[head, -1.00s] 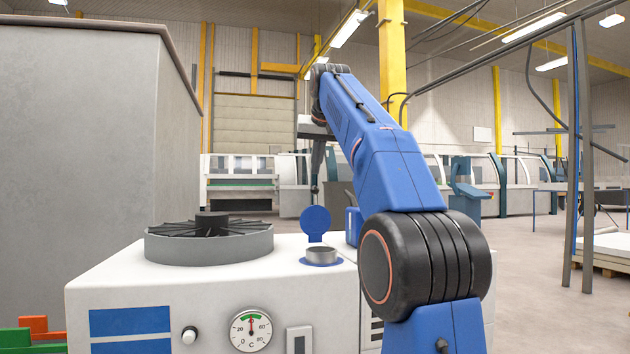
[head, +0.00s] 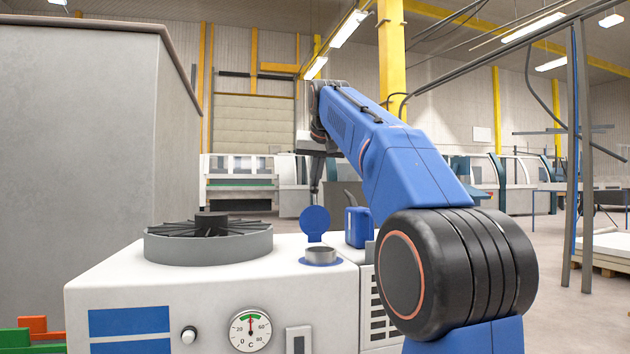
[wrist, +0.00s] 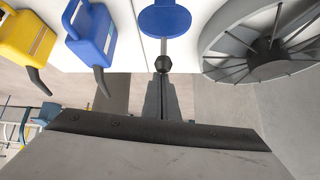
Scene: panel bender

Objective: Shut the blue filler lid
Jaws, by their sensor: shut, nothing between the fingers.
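The blue filler lid (head: 315,222) stands upright and open behind the round metal filler neck (head: 320,255) on the white machine top. The lid also shows at the top of the wrist view (wrist: 165,20). The filler neck is not visible in the wrist view.
A round fan housing (head: 208,243) stands left of the lid. A blue can (head: 358,228) stands to its right; a yellow can (wrist: 25,38) shows beside it in the wrist view. A large grey cabinet (head: 95,180) fills the left side.

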